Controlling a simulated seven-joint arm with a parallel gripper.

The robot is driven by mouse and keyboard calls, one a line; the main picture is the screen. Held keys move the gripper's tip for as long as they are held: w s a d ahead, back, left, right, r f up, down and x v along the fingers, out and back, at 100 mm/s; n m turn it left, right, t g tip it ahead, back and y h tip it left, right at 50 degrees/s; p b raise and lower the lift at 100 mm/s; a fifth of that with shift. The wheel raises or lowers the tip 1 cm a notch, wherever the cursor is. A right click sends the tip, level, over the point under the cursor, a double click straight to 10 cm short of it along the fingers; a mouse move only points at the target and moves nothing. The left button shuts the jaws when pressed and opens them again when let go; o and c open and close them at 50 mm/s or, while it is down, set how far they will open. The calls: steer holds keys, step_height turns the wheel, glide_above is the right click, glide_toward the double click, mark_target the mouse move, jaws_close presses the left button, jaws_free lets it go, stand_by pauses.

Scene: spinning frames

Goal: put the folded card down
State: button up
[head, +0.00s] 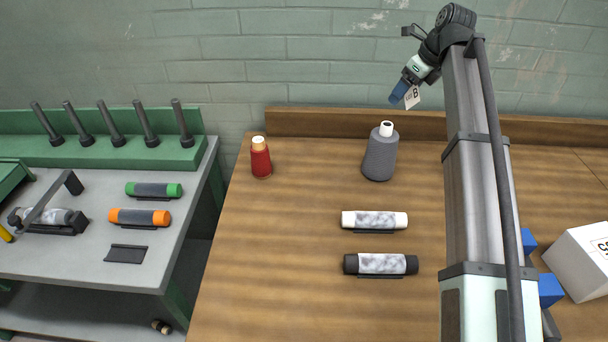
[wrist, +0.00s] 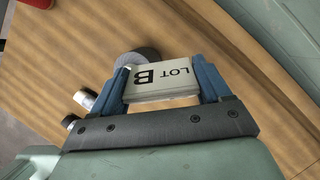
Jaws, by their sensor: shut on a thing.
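The folded card (wrist: 161,79) is white and reads "LOT B" in black; the letters look upside down in the wrist view. My gripper (wrist: 165,70) is shut on it, with one blue finger at each side. In the head view the card (head: 412,97) hangs tilted at my gripper (head: 403,92), high over the back of the wooden table (head: 290,260), above and right of the grey bottle. The card is clear of the tabletop.
A grey bottle (head: 380,155) and a red bottle (head: 260,158) stand at the back of the table. A white-ended roll (head: 374,220) and a black-ended roll (head: 380,264) lie in front. A white box (head: 585,262) and blue blocks (head: 550,290) are at right. The left front of the table is clear.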

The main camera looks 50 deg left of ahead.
steer(key=s+a+n, duration=0.2)
steer(key=s+a, duration=0.7)
steer(key=s, duration=0.3)
steer(key=n+g, duration=0.2)
glide_above(296, 172)
steer(key=d, duration=0.2)
steer(key=shift+w+a+f, duration=0.1)
steer(key=shift+w+f, duration=0.05)
steer(key=shift+f, duration=5.15)
steer(key=shift+w+a+f, duration=0.1)
steer(key=shift+f, duration=5.15)
steer(key=shift+f, duration=0.2)
steer(key=o, duration=1)
steer(key=shift+c, duration=0.2)
steer(key=shift+r, duration=0.1)
steer(key=v, duration=1.2)
steer(key=shift+s+r, duration=0.2)
